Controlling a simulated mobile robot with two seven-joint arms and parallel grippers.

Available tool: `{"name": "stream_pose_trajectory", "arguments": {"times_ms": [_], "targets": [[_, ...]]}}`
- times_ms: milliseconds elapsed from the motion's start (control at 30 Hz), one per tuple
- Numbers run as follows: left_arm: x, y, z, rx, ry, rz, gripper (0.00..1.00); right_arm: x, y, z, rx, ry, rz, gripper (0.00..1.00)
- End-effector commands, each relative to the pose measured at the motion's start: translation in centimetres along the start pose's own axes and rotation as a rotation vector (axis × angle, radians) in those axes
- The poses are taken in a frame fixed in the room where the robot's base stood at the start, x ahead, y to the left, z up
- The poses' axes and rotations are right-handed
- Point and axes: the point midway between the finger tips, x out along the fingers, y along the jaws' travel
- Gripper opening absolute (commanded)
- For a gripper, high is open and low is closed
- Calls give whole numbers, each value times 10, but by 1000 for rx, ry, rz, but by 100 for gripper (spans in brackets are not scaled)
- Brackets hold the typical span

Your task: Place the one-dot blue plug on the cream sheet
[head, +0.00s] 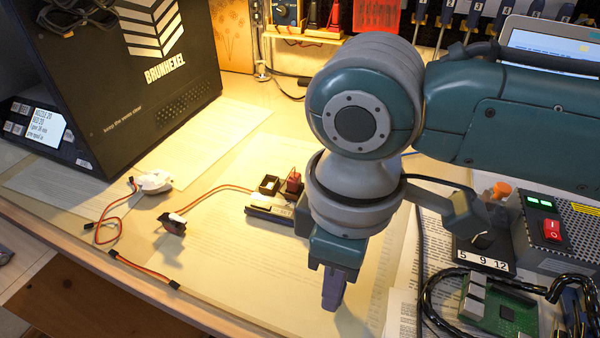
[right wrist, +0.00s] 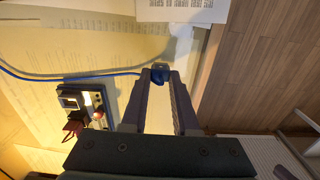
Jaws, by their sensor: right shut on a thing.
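A blue cable (right wrist: 100,75) runs left from the plug. The plug's dots cannot be made out. In the head view, my right gripper (head: 333,290) points down over the front right part of a cream printed sheet (head: 255,260). The plug is hidden there by the fingers. Whether it touches the sheet cannot be told. The cream sheet also shows in the right wrist view (right wrist: 105,48). My left gripper is not in view.
A dark device with a red plug (head: 293,182) sits behind the gripper. A small servo (head: 173,223) with a cable lies at left. A black case (head: 130,85) stands at back left. A power supply (head: 552,230) and a green circuit board (head: 503,305) stand at right.

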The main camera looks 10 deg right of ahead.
Motion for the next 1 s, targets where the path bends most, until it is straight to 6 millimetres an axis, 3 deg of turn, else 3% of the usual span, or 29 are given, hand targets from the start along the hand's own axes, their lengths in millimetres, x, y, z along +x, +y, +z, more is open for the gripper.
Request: {"name": "stream_pose_trajectory", "arguments": {"times_ms": [367,400,633,1000], "targets": [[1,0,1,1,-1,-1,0,5,0,0,1,1,0,0],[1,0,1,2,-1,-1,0,5,0,0,1,1,0,29],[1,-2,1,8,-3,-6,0,5,0,0,0,1,0,55],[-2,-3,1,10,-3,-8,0,-4,0,-1,-1,2,1,58]]}}
